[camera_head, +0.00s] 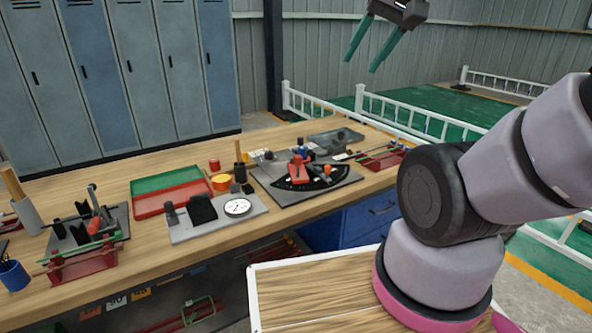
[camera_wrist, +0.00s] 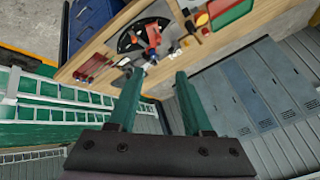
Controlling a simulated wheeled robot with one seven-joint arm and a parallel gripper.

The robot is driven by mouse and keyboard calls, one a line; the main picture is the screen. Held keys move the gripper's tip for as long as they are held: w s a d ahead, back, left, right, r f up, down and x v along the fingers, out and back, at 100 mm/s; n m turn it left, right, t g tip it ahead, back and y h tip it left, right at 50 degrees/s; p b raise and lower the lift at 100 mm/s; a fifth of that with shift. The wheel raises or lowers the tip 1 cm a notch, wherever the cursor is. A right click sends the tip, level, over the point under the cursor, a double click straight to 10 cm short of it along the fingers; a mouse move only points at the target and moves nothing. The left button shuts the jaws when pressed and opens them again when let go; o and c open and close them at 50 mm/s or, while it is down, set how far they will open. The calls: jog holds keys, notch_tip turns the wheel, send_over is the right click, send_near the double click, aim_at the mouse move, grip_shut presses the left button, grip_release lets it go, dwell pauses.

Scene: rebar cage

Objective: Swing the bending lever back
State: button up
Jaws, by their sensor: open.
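The bending station is a grey plate (camera_head: 300,190) on the workbench, with a black fan-shaped scale (camera_head: 312,180) marked in white. A red block (camera_head: 298,169) and an orange-red knob (camera_head: 327,169) stand on it. I cannot tell clearly which of these parts is the bending lever. In the wrist view the black scale (camera_wrist: 130,41) and a red-orange part (camera_wrist: 153,36) show beyond the fingertips. My gripper (camera_head: 360,64) is open and empty, raised high above and behind the bench, well apart from the station. Its two teal fingers also show in the wrist view (camera_wrist: 157,75).
Lockers (camera_head: 110,80) stand behind. White railings (camera_head: 400,120) stand at the right.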

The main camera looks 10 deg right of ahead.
jog(key=shift+o, duration=1.1)
jog(key=w+a+f+m+g+y, duration=0.2)
jog(key=w+f+m+g+y, duration=0.1)
jog(key=w+f+g, duration=0.45)
jog(key=m+t+y, duration=0.6)
jog(key=m+y, duration=0.6)
jog(key=m, duration=0.2)
send_near(298, 162)
jog(key=w+x, duration=0.1)
jog(key=x, duration=1.2)
jog(key=shift+w+r, duration=0.15)
jog(key=shift+r, duration=0.15)
jog(key=shift+g, duration=0.25)
grip_shut()
jog(key=shift+d, duration=0.1)
